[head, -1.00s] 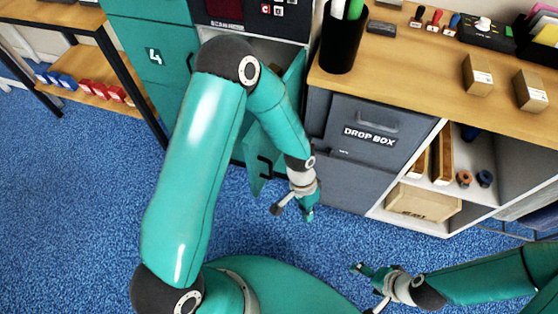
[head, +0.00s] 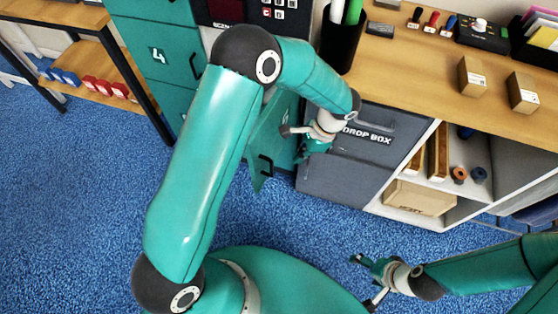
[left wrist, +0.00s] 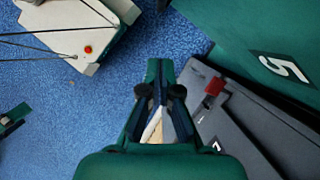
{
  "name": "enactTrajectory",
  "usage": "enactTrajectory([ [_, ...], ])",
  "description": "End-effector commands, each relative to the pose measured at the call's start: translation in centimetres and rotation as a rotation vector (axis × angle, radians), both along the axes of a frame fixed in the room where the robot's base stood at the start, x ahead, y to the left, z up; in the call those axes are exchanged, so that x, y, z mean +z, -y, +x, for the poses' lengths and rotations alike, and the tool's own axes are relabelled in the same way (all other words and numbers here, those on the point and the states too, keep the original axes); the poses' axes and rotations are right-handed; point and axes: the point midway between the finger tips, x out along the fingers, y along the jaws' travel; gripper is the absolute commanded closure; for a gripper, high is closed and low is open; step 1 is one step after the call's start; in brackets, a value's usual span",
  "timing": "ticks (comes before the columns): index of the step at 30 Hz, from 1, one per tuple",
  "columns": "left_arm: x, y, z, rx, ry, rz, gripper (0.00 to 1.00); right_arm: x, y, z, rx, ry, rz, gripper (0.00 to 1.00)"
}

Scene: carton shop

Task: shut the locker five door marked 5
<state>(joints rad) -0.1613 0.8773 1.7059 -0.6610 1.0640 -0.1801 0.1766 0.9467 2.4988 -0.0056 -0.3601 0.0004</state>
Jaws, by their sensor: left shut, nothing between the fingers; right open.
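The locker five door (head: 273,137) is teal and stands swung open, with a dark handle (head: 265,166) low on it; my left arm hides its upper part. In the left wrist view a teal panel (left wrist: 240,25) with the 5 label (left wrist: 283,68) fills the upper right. My left gripper (head: 306,152) is shut and empty, just right of the door in front of the drop box; its closed fingertips (left wrist: 160,68) also show in the left wrist view. I cannot tell whether it touches the door. My right gripper (head: 359,261) is open, low over the floor.
The grey drop box (head: 345,185) stands right of the door. A wooden counter (head: 420,75) with cartons, stamps and a black pen cup (head: 341,40) runs to the right. Locker 4 (head: 158,55) is at left.

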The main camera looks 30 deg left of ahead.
Motion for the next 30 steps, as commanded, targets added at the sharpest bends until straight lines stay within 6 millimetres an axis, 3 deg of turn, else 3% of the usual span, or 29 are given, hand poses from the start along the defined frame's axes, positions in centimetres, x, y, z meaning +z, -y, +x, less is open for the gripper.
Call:
enactTrajectory([
  [5,-3.3,-1.1,-1.1,0.001,-0.006,-0.001,1.0,0.9,0.0,0.0,0.0,0.0,0.0,0.15],
  [13,-3.2,-3.6,-3.2,0.002,-0.002,-0.002,1.0,2.2,0.0,0.0,0.0,0.0,0.0,0.15],
  [24,-3.3,-4.0,-3.5,0.002,0.0,-0.002,1.0,2.3,0.0,0.0,0.0,0.0,0.0,0.15],
  [25,-3.3,-5.2,-3.6,0.009,0.0,-0.003,1.0,2.3,-0.1,-0.1,0.006,0.0,0.001,0.15],
  [30,-3.4,-4.1,-3.4,-0.004,0.0,-0.002,1.0,2.2,0.0,0.0,0.0,0.0,0.0,0.15],
])
